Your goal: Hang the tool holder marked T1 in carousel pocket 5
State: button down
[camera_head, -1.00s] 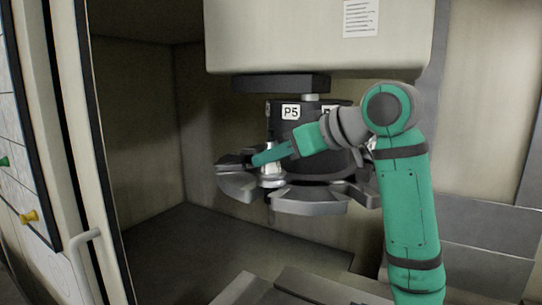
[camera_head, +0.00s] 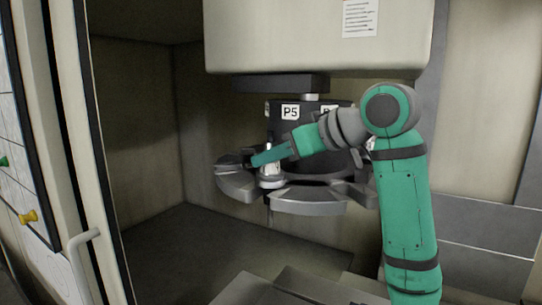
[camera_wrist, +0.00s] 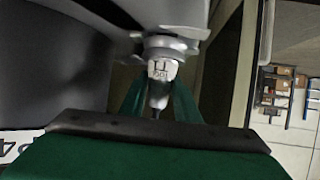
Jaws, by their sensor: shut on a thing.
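My gripper (camera_head: 265,157) is shut on a metallic tool holder (camera_head: 270,171) at the front-left of the carousel (camera_head: 320,204). In the wrist view the holder (camera_wrist: 162,69) stands between the green fingers, with a pale marked band that is hard to read. The carousel's drum carries a white P5 label (camera_head: 290,112). The holder is upright at the opening between two grey pocket segments, below and left of that label. Its lower flange is about level with the segments. I cannot tell whether it is fully seated, as my fingers hide part of it.
A pale machine housing (camera_head: 318,40) hangs above the carousel. The pale door with a handle (camera_head: 85,240) stands at the left. Grey covers (camera_head: 300,286) lie low in front. The enclosure floor left of the carousel is clear.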

jog(key=shift+f, duration=0.3)
dwell(0.7)
jog(key=c, duration=1.4)
grip_release()
jog(key=shift+o, duration=0.7)
jog(key=shift+f, duration=0.15)
jog(key=v, duration=1.1)
jog(key=shift+w, duration=0.1)
